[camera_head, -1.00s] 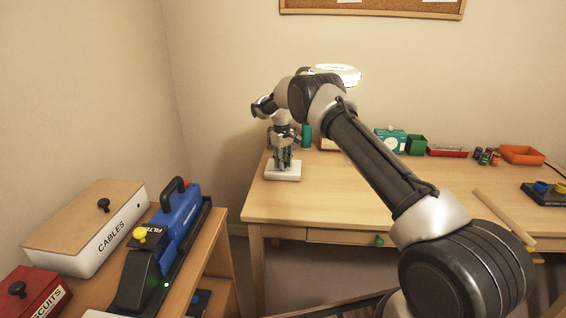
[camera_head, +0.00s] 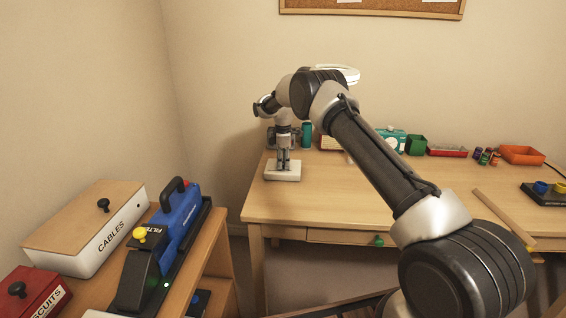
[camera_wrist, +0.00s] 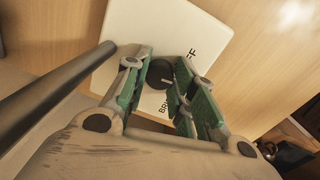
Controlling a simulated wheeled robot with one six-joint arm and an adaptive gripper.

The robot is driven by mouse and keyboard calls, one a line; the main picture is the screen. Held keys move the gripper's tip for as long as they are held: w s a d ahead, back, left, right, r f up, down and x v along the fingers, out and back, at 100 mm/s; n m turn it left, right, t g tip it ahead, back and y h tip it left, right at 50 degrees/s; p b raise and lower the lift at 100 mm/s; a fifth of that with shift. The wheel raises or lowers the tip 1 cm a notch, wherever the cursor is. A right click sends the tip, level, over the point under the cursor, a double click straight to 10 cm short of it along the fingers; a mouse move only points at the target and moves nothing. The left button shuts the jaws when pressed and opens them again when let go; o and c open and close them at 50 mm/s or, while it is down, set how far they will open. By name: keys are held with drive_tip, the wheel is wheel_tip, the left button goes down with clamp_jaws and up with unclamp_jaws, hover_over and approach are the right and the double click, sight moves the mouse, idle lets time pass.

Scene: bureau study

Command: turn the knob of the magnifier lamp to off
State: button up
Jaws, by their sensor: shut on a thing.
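The magnifier lamp's white base (camera_head: 283,176) stands near the desk's left end. Its ring head (camera_head: 347,74) shows partly behind my arm, a white ring with no strong glow. In the wrist view, the white base (camera_wrist: 118,65) carries a round black knob (camera_wrist: 160,74) and partly hidden lettering, with "FF" and "BRI" readable. My gripper (camera_head: 284,163) points down over the base. In the wrist view, my gripper (camera_wrist: 162,78) has its green-padded fingers on either side of the knob, shut on it. The knob's pointer is too small to read.
A dark grey pole (camera_wrist: 50,92) rises close beside my gripper in the wrist view. The desk's middle is mostly clear.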

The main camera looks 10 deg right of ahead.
drive_tip(key=n, duration=0.6)
drive_tip(key=shift+n, duration=0.4)
idle(0.4)
drive_tip(key=o, duration=1.1)
drive_tip(key=shift+c, duration=0.2)
